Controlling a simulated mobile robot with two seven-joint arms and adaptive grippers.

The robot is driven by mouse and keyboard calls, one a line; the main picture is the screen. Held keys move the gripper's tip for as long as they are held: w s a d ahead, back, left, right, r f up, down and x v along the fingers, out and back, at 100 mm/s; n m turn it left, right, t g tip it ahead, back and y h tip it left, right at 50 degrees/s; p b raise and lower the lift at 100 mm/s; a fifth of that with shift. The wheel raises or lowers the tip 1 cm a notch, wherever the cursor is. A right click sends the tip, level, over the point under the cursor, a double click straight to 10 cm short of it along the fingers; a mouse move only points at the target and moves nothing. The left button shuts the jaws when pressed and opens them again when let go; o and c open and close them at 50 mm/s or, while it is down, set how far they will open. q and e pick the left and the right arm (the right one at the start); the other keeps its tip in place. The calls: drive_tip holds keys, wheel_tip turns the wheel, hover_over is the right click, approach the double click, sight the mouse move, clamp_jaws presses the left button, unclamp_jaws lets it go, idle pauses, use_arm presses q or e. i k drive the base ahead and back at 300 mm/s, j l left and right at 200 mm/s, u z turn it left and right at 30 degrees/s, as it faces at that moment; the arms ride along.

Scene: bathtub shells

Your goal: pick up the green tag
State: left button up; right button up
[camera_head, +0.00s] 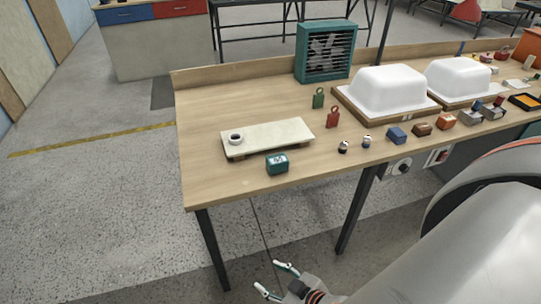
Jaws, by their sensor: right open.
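The green tag (318,98) stands on the wooden workbench (215,185), left of the white tub shells. A similar red tag (333,117) stands just in front of it and to the right, apart from it. My right gripper (267,276) is at the bottom of the view, low in front of the bench and well away from the green tag. Its two fingers are spread and nothing is between them. My left gripper is not in view.
A pale board (268,137) with a small dark-and-white ring (236,137) lies at the left. A teal box (277,163), a teal fan (325,52) and white shells (388,90) stand on the bench. Several small blocks line its front edge. The bench's left end is clear.

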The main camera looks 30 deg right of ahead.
sight(318, 100)
drive_tip(key=z, duration=1.45)
